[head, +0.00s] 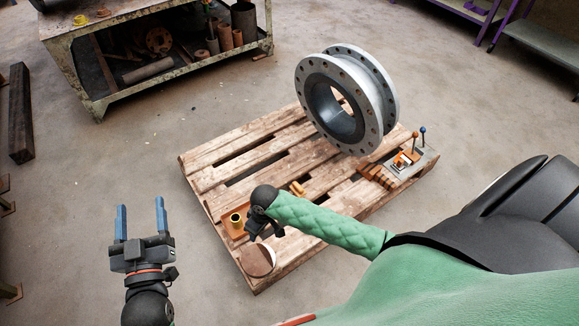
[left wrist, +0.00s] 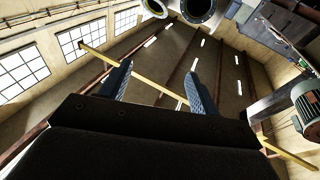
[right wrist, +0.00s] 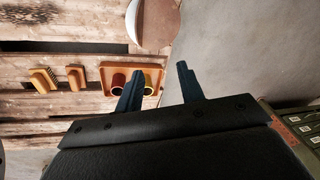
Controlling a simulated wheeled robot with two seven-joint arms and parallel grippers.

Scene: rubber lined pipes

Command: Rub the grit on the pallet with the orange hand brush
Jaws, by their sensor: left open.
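The wooden pallet (head: 225,150) lies on the floor. In the right wrist view, a small orange block with a bristle-like edge (right wrist: 42,79) lies on its boards and looks like the hand brush. A plainer orange block (right wrist: 75,77) lies beside it. In the head view, a small orange piece (head: 297,188) shows just beyond my right arm; I cannot tell which block it is. I cannot make out the grit clearly. My right gripper (right wrist: 158,72) is open and empty, over the pallet's near end by the tray. My left gripper (head: 141,207) is open, empty and raised, left of the pallet.
An orange tray (right wrist: 104,70) with two cups and a round disc (head: 258,261) are at the pallet's near end. A large flanged pipe (head: 381,83) stands at the back. A lever fixture (head: 425,159) and several brown blocks are at the right. A workbench (head: 80,60) stands behind.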

